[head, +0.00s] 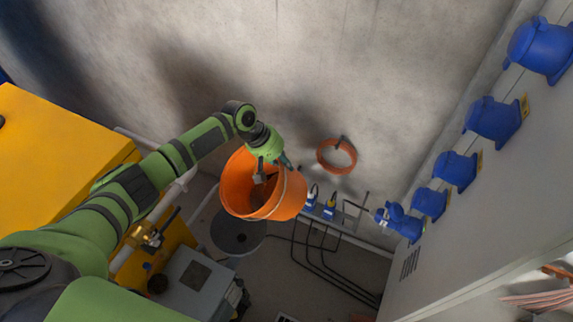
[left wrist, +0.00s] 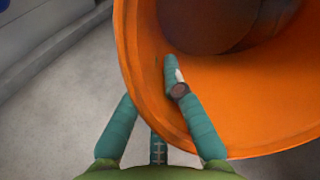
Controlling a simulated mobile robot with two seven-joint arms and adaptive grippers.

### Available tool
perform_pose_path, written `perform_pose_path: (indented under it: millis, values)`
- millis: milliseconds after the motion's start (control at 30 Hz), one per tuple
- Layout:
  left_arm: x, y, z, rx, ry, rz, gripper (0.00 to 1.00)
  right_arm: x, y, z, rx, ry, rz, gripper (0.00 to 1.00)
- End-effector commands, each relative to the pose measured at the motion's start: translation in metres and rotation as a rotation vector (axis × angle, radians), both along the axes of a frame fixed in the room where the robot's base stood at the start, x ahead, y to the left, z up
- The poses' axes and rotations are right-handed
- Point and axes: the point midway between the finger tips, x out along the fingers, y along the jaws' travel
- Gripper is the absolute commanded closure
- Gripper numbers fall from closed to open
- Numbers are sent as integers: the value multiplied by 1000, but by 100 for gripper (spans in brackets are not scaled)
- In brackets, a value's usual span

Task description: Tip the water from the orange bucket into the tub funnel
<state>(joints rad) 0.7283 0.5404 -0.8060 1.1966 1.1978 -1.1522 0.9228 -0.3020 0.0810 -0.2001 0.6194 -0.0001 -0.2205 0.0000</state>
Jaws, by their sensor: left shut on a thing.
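My left gripper (head: 270,168) is shut on the rim of the orange bucket (head: 293,198). The bucket is off the floor and tilted in the head view, part of its inside showing. In the left wrist view the left gripper (left wrist: 155,100) has a finger inside the bucket wall (left wrist: 240,112) and another outside it. A dark brownish round area (left wrist: 205,30) shows deep inside; I cannot tell if it is water. A dark grey round disc (head: 236,238) lies below the bucket; I cannot tell whether it belongs to the tub funnel. My right gripper is not in view.
A yellow cabinet (head: 55,145) stands at left, with a grey box (head: 195,278) and brass valve (head: 147,237) below. Blue sockets (head: 455,170) line the right panel. Black cables (head: 310,262) run across the floor.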

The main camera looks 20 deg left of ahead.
Motion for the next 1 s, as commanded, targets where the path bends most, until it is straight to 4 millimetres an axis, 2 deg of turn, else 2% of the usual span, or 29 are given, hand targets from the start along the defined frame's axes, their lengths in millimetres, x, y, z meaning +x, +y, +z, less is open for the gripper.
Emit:
perform_pose_path:
  millis: [567, 1000]
  values:
    - [0, -1, 1, -1, -2, 0, 100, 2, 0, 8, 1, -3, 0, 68]
    - [-8, 10, 25, -114, -85, 0, 100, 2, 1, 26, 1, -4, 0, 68]
